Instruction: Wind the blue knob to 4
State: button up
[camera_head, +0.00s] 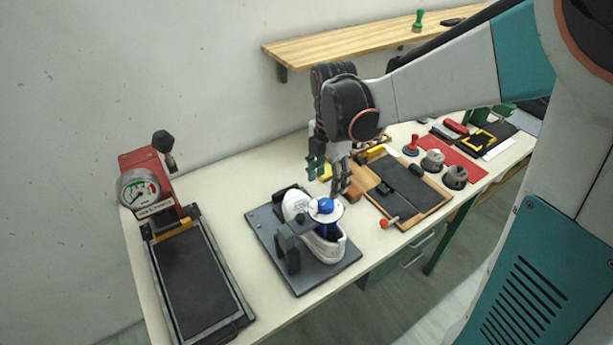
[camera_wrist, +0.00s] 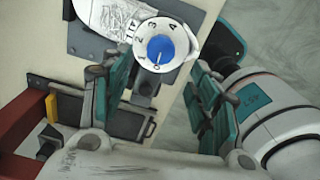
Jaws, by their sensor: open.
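The blue knob (camera_head: 326,205) sits at the centre of a round white dial, mounted on a stand over a white shoe (camera_head: 330,246). In the wrist view the blue knob (camera_wrist: 160,47) is ringed by the dial (camera_wrist: 143,27) with figures 0 to 4; 0 is nearest the bottom, 4 at the upper right. A faint pale mark on the knob appears to face 0, but it is too small to be sure. My gripper (camera_head: 328,176) is open and empty above the knob, apart from it. In the wrist view its fingers (camera_wrist: 163,66) lie to either side of the knob.
A grey base plate (camera_head: 266,228) carries the shoe. A red press with a gauge (camera_head: 140,190) and black tray stands left. A wooden board (camera_head: 436,200), red mat (camera_head: 480,172) and grey knobs lie right. A wooden shelf (camera_head: 340,42) is on the wall behind.

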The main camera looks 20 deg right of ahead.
aim_at(326, 203)
notch_tip(326, 203, down, 8)
jog(key=shift+f+b, duration=0.1)
jog(key=shift+b, duration=0.6)
jog(key=c, duration=1.1)
